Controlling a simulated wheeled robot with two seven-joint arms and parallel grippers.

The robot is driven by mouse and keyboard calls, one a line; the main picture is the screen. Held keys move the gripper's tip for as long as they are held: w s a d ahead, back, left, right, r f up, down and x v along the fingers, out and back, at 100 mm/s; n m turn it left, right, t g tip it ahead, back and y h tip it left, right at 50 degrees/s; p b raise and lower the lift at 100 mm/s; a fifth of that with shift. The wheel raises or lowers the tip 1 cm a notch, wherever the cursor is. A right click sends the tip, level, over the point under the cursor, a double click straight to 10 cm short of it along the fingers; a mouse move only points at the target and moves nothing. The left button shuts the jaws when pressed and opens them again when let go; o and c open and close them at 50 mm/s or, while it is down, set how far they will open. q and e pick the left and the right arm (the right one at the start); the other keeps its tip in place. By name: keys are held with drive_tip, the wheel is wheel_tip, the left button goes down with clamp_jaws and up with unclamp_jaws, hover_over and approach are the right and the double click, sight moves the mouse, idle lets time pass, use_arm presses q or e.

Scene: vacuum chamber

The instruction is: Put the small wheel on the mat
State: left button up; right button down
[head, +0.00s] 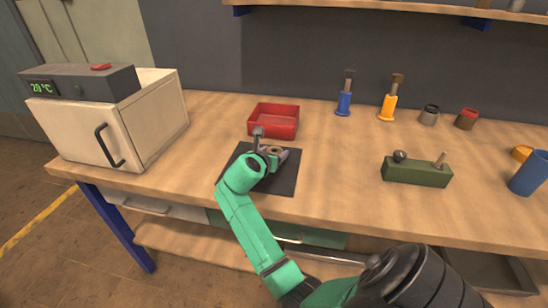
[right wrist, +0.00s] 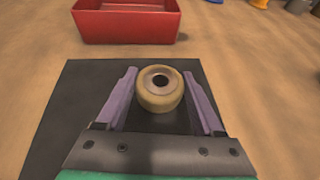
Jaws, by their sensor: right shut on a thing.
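The small wheel (right wrist: 158,98) is a tan ring with a dark hole in a grey hub. It sits between the two purple fingers of my right gripper (right wrist: 160,74), which is shut on it. The black mat (right wrist: 72,105) lies below and around them. In the head view, my green right arm reaches over the mat (head: 286,183), and the right gripper (head: 275,154) is above its upper part. The wheel is small and partly hidden there. I cannot tell whether it touches the mat. My left gripper is not in view.
A red tray (head: 273,131) stands just behind the mat. A white oven-like box (head: 105,125) is at the left. A green block with knobs (head: 416,172), blue and yellow tools and several cups are to the right. The bench between mat and green block is clear.

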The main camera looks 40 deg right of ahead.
drive_tip(key=shift+f, duration=0.3)
drive_tip(key=shift+f, duration=0.1)
unclamp_jaws()
drive_tip(key=p+v, duration=0.1)
drive_tip(key=v, duration=1.1)
drive_tip(key=shift+s, duration=0.15)
